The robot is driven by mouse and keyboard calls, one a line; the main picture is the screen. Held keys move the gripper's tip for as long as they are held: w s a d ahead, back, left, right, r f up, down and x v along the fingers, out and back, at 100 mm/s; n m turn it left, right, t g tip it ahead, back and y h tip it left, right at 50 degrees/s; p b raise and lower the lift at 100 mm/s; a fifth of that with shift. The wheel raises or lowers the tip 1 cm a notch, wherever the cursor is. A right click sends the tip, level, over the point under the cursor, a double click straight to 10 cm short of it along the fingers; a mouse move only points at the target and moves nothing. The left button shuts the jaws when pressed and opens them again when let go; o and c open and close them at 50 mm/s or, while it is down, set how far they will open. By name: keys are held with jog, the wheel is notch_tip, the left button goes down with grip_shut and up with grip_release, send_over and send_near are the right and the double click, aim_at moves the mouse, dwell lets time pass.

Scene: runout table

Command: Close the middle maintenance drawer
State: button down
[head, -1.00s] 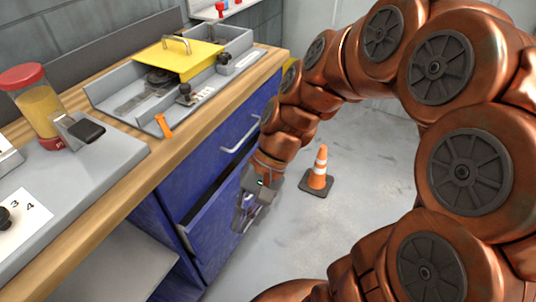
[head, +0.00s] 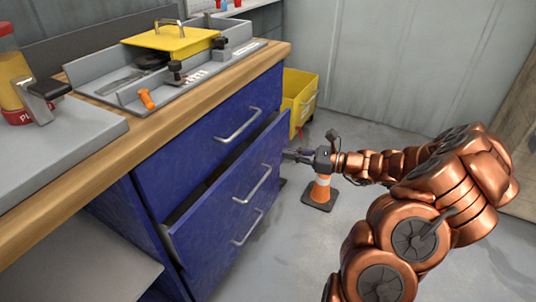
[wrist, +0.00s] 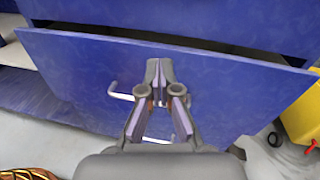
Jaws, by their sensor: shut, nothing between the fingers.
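The middle maintenance drawer (head: 222,203) stands pulled out of the blue cabinet, with a dark gap along its top edge. Its bar handle (head: 252,186) is on the front face. My gripper (head: 288,155) is shut and empty, by the right part of the drawer front in the head view. In the wrist view my gripper (wrist: 158,66) points at the drawer front (wrist: 225,85), with its fingertips over the upper part of the face. It partly covers the handle (wrist: 122,96). I cannot tell whether the tips touch the face.
The top drawer (head: 205,140) is shut. A lower handle (head: 247,228) shows below. An orange cone (head: 319,190) stands under my forearm, and a yellow bin (head: 300,92) is beyond the cabinet. A wooden worktop (head: 105,160) carries equipment.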

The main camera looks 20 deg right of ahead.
jog(key=d+f+m+t+h+b, duration=0.1)
jog(key=d+f+m+t+h, duration=0.1)
jog(key=d+f+m+t, duration=0.3)
jog(key=n+g+b, duration=0.2)
jog(key=b, duration=0.2)
send_near(260, 141)
jog(key=x, duration=0.7)
jog(key=shift+w+f, duration=0.15)
jog(key=shift+p, duration=0.3)
